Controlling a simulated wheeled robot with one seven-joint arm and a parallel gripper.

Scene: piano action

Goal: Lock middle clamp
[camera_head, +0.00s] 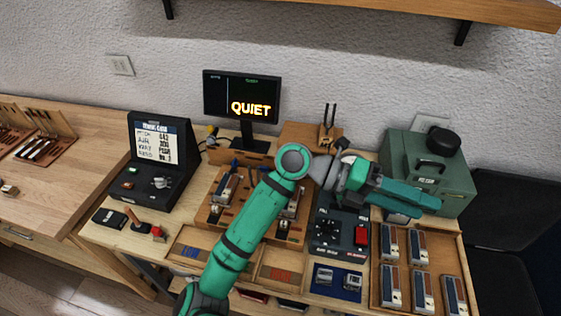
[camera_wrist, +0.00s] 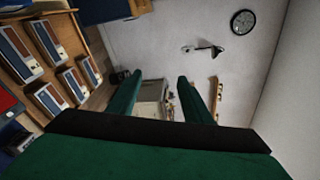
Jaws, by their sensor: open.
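The wooden action stand (camera_head: 210,218) sits mid-bench with metal-and-dark units on it. One unit (camera_head: 225,187) shows on its left and another (camera_head: 292,206) on its right. My green arm crosses in front of the stand's middle, so the middle clamp is hidden and I cannot tell its state. My gripper (camera_head: 428,207) is open and empty, to the right of the stand, pointing right in front of the green case. In the wrist view my gripper's two fingers (camera_wrist: 160,79) are apart with nothing between them.
A monitor (camera_head: 241,95) reads "QUIET" behind the stand. A dark control box (camera_head: 325,240) with a red button is right of the stand. A wooden tray (camera_head: 374,290) of several units is at right, beside the green case (camera_head: 450,180). A dark panel box (camera_head: 180,190) stands left.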

